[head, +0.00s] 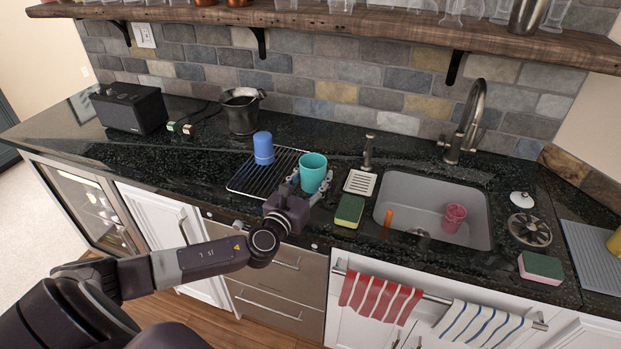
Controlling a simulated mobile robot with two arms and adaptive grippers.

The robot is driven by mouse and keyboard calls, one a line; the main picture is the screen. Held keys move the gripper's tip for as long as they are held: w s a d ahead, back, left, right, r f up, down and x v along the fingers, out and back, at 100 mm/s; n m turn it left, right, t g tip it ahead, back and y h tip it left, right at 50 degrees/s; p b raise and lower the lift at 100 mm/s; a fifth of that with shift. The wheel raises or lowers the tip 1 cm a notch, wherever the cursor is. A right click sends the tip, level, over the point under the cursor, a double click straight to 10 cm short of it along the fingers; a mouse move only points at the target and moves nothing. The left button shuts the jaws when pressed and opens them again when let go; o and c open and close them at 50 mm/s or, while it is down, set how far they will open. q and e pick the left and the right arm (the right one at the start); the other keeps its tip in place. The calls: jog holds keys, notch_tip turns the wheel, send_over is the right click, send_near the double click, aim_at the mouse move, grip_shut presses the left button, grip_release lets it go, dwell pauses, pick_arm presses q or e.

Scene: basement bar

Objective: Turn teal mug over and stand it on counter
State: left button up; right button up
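The teal mug (314,168) is at the right end of the black wire drying rack (250,183), left of the sink. Its open mouth faces up, and its lower part is partly hidden by my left gripper. My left gripper (307,186) reaches in from the front, with its fingers apart at either side of the mug. I cannot tell whether the fingers press on the mug, or whether it rests on the rack or is held just above it. The dark stone counter (190,158) runs along the wall. My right gripper is out of view.
A blue cup (263,148) stands upside down on the rack. A green-and-yellow sponge (349,211) and a soap dispenser (368,152) are near the sink (410,185), which holds a pink cup (454,217).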

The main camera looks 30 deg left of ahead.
pick_arm(q)
jog(key=b, duration=0.5)
send_over(316, 204)
jog(key=f, duration=0.6)
jog(key=shift+w, duration=0.3)
jog(key=shift+f+b, duration=1)
jog(key=shift+b, duration=0.05)
jog(key=shift+f+b, duration=0.3)
jog(key=shift+f, duration=0.05)
jog(key=o, duration=1.6)
jog(key=shift+s, duration=0.1)
jog(key=shift+c, duration=0.2)
jog(key=shift+o, duration=0.2)
jog(key=shift+f, duration=0.1)
jog(key=shift+s, duration=0.1)
